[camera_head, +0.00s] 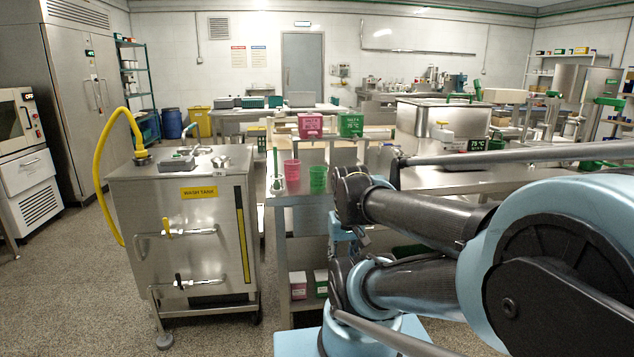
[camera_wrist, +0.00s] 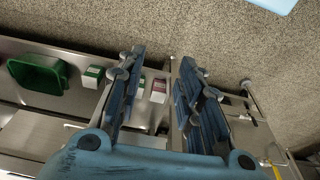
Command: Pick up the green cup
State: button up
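The green cup (camera_head: 318,179) stands upright on the steel table (camera_head: 289,199) in the head view, near the table's front left corner. A pink cup (camera_head: 291,172) stands just left of it. My arm is close to the green cup's right side in the picture. My gripper (camera_wrist: 162,60) shows in the wrist view with its two fingers apart and nothing between them. The fingers point towards the floor and a shelf edge. I cannot make out the green cup in the wrist view, and the gripper does not show clearly in the head view.
A steel wash tank (camera_head: 188,231) with a yellow hose (camera_head: 99,177) stands left of the table. Pink (camera_head: 310,125) and green (camera_head: 351,125) boxes sit behind the cups. A green bin (camera_wrist: 38,75) and small boxes lie below my gripper. Floor (camera_head: 75,285) is clear at left.

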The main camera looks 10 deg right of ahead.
jog(key=o, duration=0.4)
jog(key=shift+s+r, duration=0.15)
jog(key=o, duration=0.7)
jog(key=shift+w+r, duration=0.2)
jog(key=shift+r, duration=0.4)
jog(key=shift+w+r, duration=0.15)
jog(key=shift+r, duration=0.4)
jog(key=shift+o, duration=0.2)
jog(key=w+d+r+n+y, duration=0.1)
jog(key=w+d+r+n, duration=0.15)
jog(key=w+r, duration=0.75)
jog(key=w+d+r+n+t+y, duration=0.1)
jog(key=w+r+n, duration=0.35)
jog(key=w, duration=1.05)
jog(key=w+d+r+n+y, duration=0.1)
jog(key=w+d+r+n, duration=0.1)
jog(key=w+r, duration=0.85)
send_near(319, 168)
notch_tip(319, 168, down, 5)
jog(key=s+a, duration=0.1)
jog(key=s, duration=0.1)
jog(key=f, duration=0.1)
jog(key=w+a+f, duration=0.1)
jog(key=a+f, duration=0.1)
jog(key=shift+w+f, duration=0.2)
jog(key=shift+w, duration=0.05)
jog(key=shift+w+a+f, duration=0.15)
jog(key=shift+a+f, duration=0.05)
jog(key=shift+f, duration=0.4)
